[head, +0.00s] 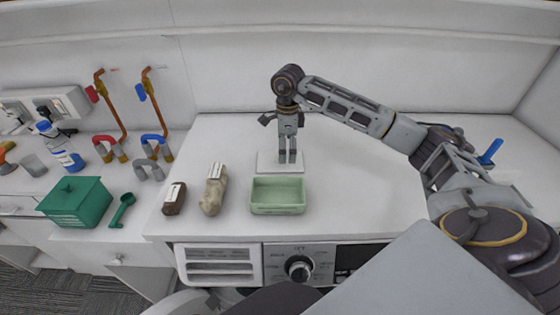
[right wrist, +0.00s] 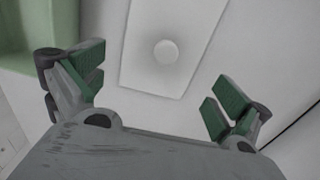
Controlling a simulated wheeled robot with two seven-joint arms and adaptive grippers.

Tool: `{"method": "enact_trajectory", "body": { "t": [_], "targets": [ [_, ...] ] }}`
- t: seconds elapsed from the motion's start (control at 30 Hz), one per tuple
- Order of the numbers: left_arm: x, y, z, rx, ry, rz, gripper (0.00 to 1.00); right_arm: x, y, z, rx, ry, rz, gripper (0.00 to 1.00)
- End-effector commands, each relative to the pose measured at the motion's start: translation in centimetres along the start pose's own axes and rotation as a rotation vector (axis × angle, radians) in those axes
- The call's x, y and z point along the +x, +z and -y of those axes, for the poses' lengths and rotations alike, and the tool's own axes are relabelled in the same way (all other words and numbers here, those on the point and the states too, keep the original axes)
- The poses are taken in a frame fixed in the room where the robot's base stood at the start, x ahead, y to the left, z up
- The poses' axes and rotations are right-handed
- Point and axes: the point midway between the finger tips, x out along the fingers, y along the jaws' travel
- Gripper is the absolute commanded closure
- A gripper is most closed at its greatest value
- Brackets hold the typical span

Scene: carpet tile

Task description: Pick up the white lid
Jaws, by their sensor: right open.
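The white lid (head: 268,166) is a flat rectangular plate lying on the white counter behind the light green box. In the right wrist view the lid (right wrist: 150,75) shows a round knob (right wrist: 166,53) at its middle. My right gripper (head: 288,158) points straight down over the lid, with its fingers in front of the lid's middle. In the right wrist view its green-padded fingers are apart and hold nothing. The knob is hidden behind the fingers in the head view. I cannot tell whether the fingertips touch the lid. My left gripper is not in view.
The open light green box (head: 278,210) stands just in front of the lid. A tan lumpy item (head: 213,195) and a dark brown item (head: 174,200) lie left of it. A dark green lidded box (head: 75,207) stands farther left. The counter is clear right of the lid.

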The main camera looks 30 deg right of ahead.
Motion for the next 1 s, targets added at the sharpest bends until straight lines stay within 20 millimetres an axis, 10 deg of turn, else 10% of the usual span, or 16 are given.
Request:
{"method": "enact_trajectory", "body": {
  "t": [0.4, 1.0],
  "targets": [
    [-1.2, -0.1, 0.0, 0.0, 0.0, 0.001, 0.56, 3.6, -0.3, 0.1, 0.0, 0.001, -0.001, 0.0],
    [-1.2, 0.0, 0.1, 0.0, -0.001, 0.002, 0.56, 3.8, -0.2, 0.1, 0.0, 0.0, 0.0, 0.1]
  ]
}}
